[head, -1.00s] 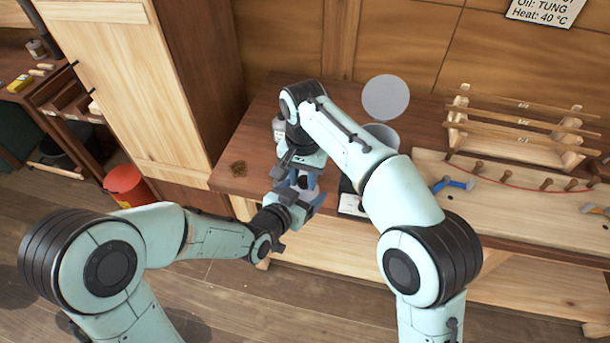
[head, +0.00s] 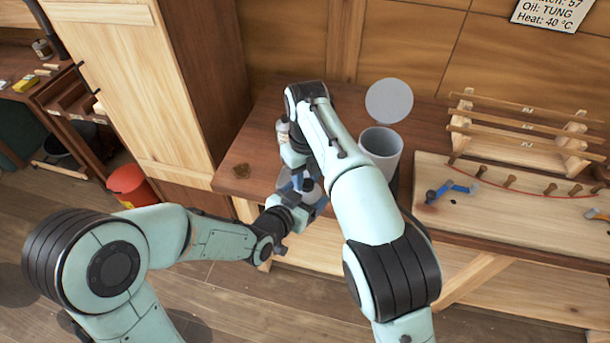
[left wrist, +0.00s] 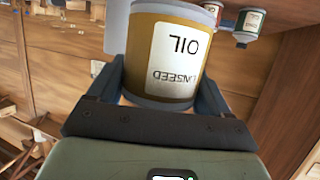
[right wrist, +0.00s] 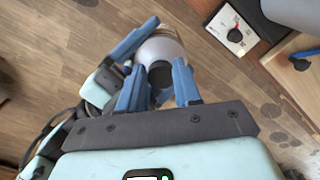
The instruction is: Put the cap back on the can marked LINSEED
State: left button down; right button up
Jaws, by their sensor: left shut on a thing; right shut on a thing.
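The can marked LINSEED OIL (left wrist: 172,55) is ochre with a white label and shows upside down in the left wrist view. My left gripper (head: 297,195) is shut around its sides and holds it off the front edge of the bench. The pale can top (right wrist: 162,48) shows in the right wrist view. My right gripper (right wrist: 158,88) is shut on a small dark round cap (right wrist: 161,75), which lines up over the can's top. Whether the cap touches the neck or is seated on it, I cannot tell; the fingers and the view from above hide that.
A grey cylindrical pot (head: 381,150) stands on the bench behind my right arm. A wooden rack (head: 520,135) and a pegged board (head: 500,205) fill the bench's right side. A white dial box (right wrist: 236,32) is near. Other cans (left wrist: 248,24) show behind. A red bucket (head: 128,184) is on the floor.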

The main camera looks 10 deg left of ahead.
jog(key=shift+m, duration=0.5)
jog(key=shift+w, duration=0.1)
jog(key=o, duration=1)
jog(key=shift+r, duration=2.25)
